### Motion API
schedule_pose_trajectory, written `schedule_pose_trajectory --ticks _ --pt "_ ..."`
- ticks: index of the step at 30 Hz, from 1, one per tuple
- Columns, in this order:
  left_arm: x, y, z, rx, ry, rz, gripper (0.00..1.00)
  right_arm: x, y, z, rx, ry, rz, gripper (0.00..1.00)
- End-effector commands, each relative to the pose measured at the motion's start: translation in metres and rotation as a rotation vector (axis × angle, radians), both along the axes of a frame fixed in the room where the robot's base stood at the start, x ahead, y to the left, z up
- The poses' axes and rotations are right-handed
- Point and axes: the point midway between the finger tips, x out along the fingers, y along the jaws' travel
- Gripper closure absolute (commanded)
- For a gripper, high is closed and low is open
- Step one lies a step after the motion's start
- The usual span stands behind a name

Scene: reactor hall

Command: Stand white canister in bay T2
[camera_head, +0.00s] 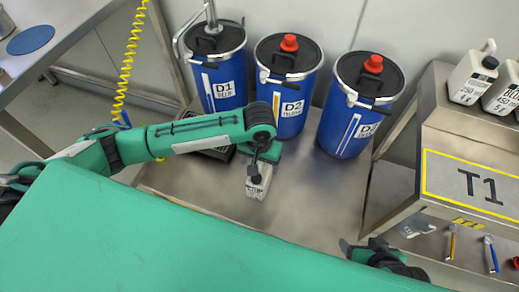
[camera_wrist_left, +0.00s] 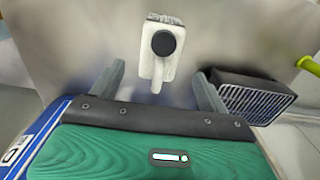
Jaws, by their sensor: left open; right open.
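A small white canister (camera_head: 259,187) with a black cap stands on the steel table in front of the blue drums. In the left wrist view the canister (camera_wrist_left: 156,68) shows its cap and pale handle, ahead of and between the finger lines. My left gripper (camera_head: 257,166) is open just above it in the head view; contact cannot be told there. In the left wrist view the open fingers (camera_wrist_left: 159,76) are apart on either side of the handle and do not touch it. My right gripper (camera_head: 378,252) is open at the lower right, partly hidden. No T2 label is visible.
Blue drums D1 (camera_head: 222,87), D2 (camera_head: 290,112) and a third (camera_head: 345,130) line the table's back. A black grille box (camera_wrist_left: 258,97) lies beside my left gripper. At right, a bay marked T1 (camera_head: 440,180) and white canisters (camera_head: 470,85). The table (camera_head: 310,200) right of the canister is clear.

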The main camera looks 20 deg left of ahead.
Motion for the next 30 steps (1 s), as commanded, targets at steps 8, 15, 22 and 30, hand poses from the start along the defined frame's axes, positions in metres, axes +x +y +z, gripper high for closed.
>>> schedule_pose_trajectory --ticks 8,15,22,30 --pt "0.0 -0.001 0.044 0.0 0.0 -0.001 0.22 -0.019 -0.023 0.011 -0.061 0.142 -0.036 0.28" --pt "0.0 0.0 0.056 0.0 0.001 -0.001 0.22 -0.026 -0.03 0.012 -0.08 0.189 -0.047 0.28" --pt "-0.009 -0.011 0.052 -0.037 -0.007 -0.033 0.22 -0.026 -0.03 0.012 -0.08 0.191 -0.047 0.28" --pt "-0.047 -0.054 0.045 -0.227 -0.098 -0.171 0.22 -0.026 -0.03 0.012 -0.08 0.191 -0.047 0.28"
